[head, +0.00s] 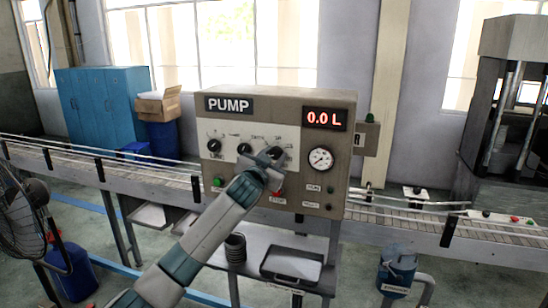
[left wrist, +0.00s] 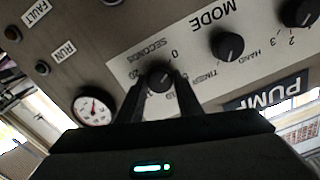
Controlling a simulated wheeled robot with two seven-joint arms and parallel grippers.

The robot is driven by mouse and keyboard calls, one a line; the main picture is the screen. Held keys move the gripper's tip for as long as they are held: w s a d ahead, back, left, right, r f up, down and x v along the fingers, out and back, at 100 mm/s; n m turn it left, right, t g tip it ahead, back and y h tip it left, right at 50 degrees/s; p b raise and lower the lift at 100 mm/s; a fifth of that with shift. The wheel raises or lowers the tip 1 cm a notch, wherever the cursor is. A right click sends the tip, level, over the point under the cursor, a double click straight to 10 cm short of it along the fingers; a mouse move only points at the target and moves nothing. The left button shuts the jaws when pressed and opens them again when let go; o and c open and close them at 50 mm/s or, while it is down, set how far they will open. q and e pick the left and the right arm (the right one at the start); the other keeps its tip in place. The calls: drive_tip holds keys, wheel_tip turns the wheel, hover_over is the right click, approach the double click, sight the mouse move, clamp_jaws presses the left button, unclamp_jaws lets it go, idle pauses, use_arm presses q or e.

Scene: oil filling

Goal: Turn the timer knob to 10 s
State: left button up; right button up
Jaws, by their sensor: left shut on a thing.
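The pump panel (head: 226,176) carries a row of three black knobs. The timer knob (left wrist: 159,75) is the one beside the "SECONDS" lettering in the left wrist view; its pointer setting is too small to read. My left gripper (left wrist: 156,88) is shut on this knob, one dark finger on each side. In the head view my left gripper (head: 270,160) covers part of the right-hand knob of the row. The mode knob (head: 244,149) stands just left of it and is untouched. My right gripper is not in view.
A red display (head: 324,118) reads 0.0 L, with a round gauge (head: 320,159) below it. A green button (head: 217,182) is at the panel's lower left. A metal tray (head: 291,265) and a dark ribbed cup (head: 235,247) are below. A conveyor (head: 400,226) runs past.

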use_arm(q)
drive_tip(key=shift+m, duration=1.1)
drive_tip(key=m, duration=0.3)
drive_tip(key=shift+m, duration=0.3)
drive_tip(key=m, duration=0.3)
drive_tip(key=shift+m, duration=0.3)
drive_tip(key=m, duration=0.3)
drive_tip(key=shift+f+m, duration=0.1)
drive_tip(key=shift+m, duration=0.3)
drive_tip(key=m, duration=0.5)
drive_tip(key=shift+f+m, duration=0.1)
drive_tip(key=shift+m, duration=2.1)
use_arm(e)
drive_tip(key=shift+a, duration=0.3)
